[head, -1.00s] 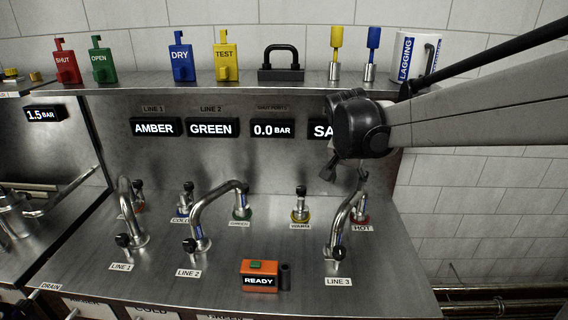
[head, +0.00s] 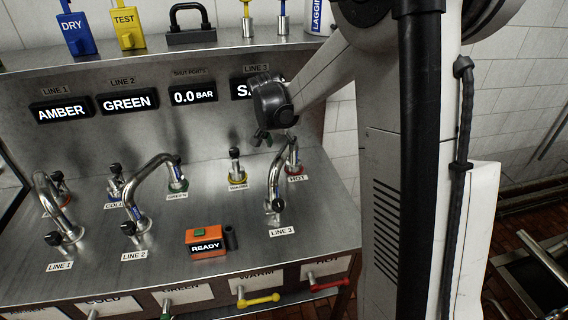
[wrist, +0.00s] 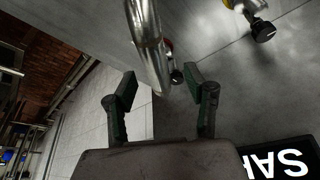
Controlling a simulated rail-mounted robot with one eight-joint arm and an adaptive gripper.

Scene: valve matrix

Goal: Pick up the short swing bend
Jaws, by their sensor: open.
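A shiny metal swing bend (head: 277,178) rises from the LINE 3 post and reaches back to the HOT port with the red ring. Two more bends stand at LINE 1 (head: 50,205) and LINE 2 (head: 146,182); no label says which is the short one. My gripper (head: 262,138) hangs just left of and behind the top of the LINE 3 bend. In the wrist view my gripper (wrist: 158,82) is open and empty, with a bend's shiny pipe (wrist: 148,40) showing between and beyond the fingers. Contact cannot be told.
An orange READY box (head: 206,240) stands on the steel bench. A black-knobbed WARM port (head: 236,168) stands left of my gripper. The upright panel with displays (head: 192,95) is close behind it. A shelf (head: 190,58) with a black handled block is above. Valve levers line the front.

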